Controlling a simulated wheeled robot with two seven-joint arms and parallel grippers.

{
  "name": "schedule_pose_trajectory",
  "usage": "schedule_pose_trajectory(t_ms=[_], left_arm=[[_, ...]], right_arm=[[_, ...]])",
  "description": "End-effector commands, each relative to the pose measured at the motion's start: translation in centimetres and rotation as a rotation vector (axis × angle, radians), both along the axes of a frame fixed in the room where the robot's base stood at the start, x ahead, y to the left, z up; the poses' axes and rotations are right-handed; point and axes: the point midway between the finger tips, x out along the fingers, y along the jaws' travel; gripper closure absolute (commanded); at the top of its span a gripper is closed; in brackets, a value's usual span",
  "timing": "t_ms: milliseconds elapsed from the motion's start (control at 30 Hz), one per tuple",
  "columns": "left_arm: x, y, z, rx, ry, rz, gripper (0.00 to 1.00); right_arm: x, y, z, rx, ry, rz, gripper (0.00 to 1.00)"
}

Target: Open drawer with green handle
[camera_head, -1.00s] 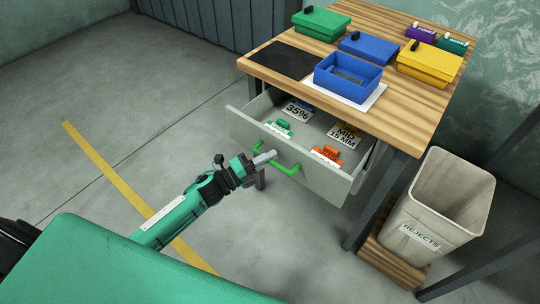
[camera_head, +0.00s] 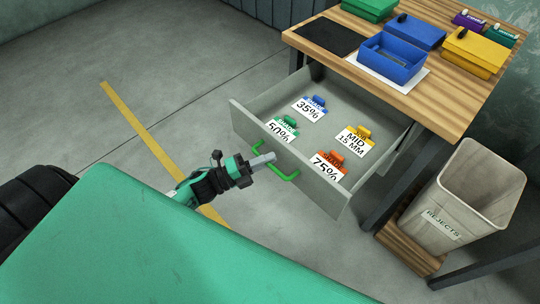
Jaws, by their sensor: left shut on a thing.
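The grey drawer (camera_head: 305,178) under the wooden table is pulled well out. Its green handle (camera_head: 288,178) is on the front panel. My left gripper (camera_head: 266,160) is at the handle and shut on it, at its left part. Inside the drawer lie several cards with coloured clips: a blue one marked 35% (camera_head: 311,108), a green one marked 50% (camera_head: 282,129), a yellow one marked MID 15 MM (camera_head: 356,138) and an orange one marked 75% (camera_head: 329,166). My right gripper is not in view.
The table top (camera_head: 440,105) holds an open blue box (camera_head: 390,61), lidded blue, green and yellow boxes (camera_head: 474,52), and a black mat (camera_head: 330,36). A REJECTS bin (camera_head: 462,200) stands on a wooden base at the right. The floor left of the drawer is clear.

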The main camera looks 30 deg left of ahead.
Motion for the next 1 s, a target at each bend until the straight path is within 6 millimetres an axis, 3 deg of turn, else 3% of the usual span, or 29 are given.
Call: schedule_pose_trajectory(t_ms=[267,300,400,767,1000], left_arm=[[0.0,0.0,0.0,0.001,0.000,0.000,1.00],[0.0,0.0,0.0,0.001,0.000,0.000,0.86],[0.0,0.0,0.0,0.001,0.000,0.000,0.66],[-0.2,0.2,-0.1,0.001,0.001,0.000,0.66],[-2.6,2.4,-0.9,0.002,0.004,0.001,0.66]], right_arm=[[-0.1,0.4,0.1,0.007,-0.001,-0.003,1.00],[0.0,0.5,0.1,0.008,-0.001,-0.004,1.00],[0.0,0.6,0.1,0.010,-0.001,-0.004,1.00],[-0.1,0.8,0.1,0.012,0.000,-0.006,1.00],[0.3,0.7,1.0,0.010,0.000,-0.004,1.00]])
